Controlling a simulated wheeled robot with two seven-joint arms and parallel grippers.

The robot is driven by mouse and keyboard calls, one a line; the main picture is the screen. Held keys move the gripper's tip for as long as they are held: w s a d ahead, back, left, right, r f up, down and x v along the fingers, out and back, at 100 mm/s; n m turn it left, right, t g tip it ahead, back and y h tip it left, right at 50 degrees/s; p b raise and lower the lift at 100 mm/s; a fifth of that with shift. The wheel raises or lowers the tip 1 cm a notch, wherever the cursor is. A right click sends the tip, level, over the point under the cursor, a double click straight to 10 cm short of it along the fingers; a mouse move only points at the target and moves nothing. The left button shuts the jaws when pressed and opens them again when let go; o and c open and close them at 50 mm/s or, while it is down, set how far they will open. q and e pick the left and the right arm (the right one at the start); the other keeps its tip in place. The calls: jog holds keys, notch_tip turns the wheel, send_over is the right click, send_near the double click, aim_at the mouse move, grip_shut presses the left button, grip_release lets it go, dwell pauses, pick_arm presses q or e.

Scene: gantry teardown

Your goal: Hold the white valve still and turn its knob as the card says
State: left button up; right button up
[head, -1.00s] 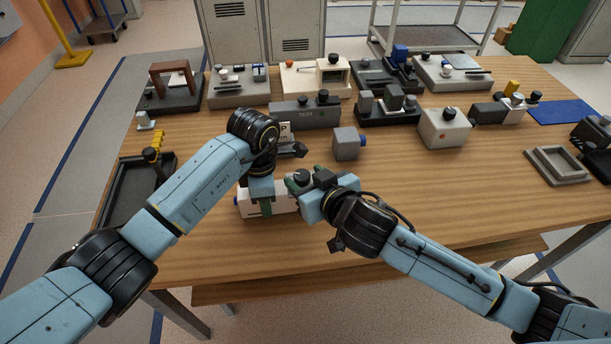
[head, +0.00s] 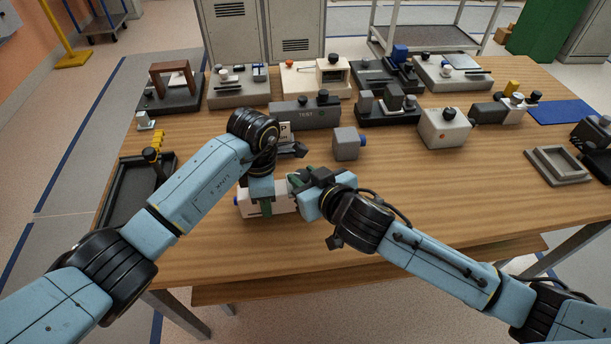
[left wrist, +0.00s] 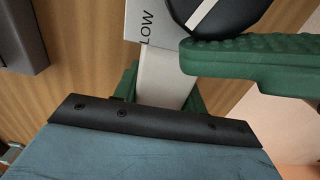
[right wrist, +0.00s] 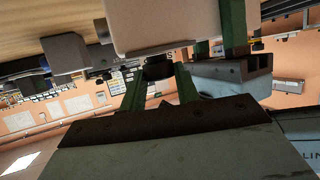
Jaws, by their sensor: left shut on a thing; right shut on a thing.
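The white valve (head: 249,207) lies on the near part of the table, with a blue part at its left end. My left gripper (head: 266,204) is shut on the valve body, its green fingers on either side. In the left wrist view the body (left wrist: 160,78) bears the word LOW beside a black knob (left wrist: 210,12) with a white line. My right gripper (head: 298,183) is at the valve's right end. In the right wrist view its green fingers are shut on the black knob (right wrist: 158,68). A card (head: 285,128) with a letter P stands behind, mostly hidden by my left arm.
A black tray (head: 118,205) is at the left edge. Several fixtures line the back, including a grey TEST box (head: 305,115). The table's right front is clear.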

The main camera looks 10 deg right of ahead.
jog(key=n+g+y, duration=0.1)
jog(key=n+y, duration=0.1)
jog(key=n+g+y, duration=0.1)
jog(key=n+y, duration=0.1)
jog(key=shift+w+d+g, duration=0.15)
jog(key=shift+d+g, duration=0.05)
jog(key=shift+g, duration=0.1)
jog(key=shift+a+n+g+y, duration=0.15)
jog(key=shift+n+g+y, duration=0.45)
jog(key=shift+n+g, duration=0.15)
jog(key=shift+a+r+n+g+y, duration=0.2)
jog(key=shift+a+n+g+y, duration=0.15)
jog(key=shift+n+g+y, duration=0.45)
jog(key=shift+n, duration=0.35)
jog(key=shift+n+g, duration=0.3)
jog(key=shift+g, duration=0.25)
jog(key=shift+w+d+f+n+g+y, duration=0.15)
jog(key=shift+w+d+n+g+y, duration=0.15)
jog(key=shift+d+n+g+y, duration=0.4)
jog(key=shift+n+g, duration=0.3)
jog(key=shift+g, duration=0.2)
jog(key=shift+d+f, duration=0.15)
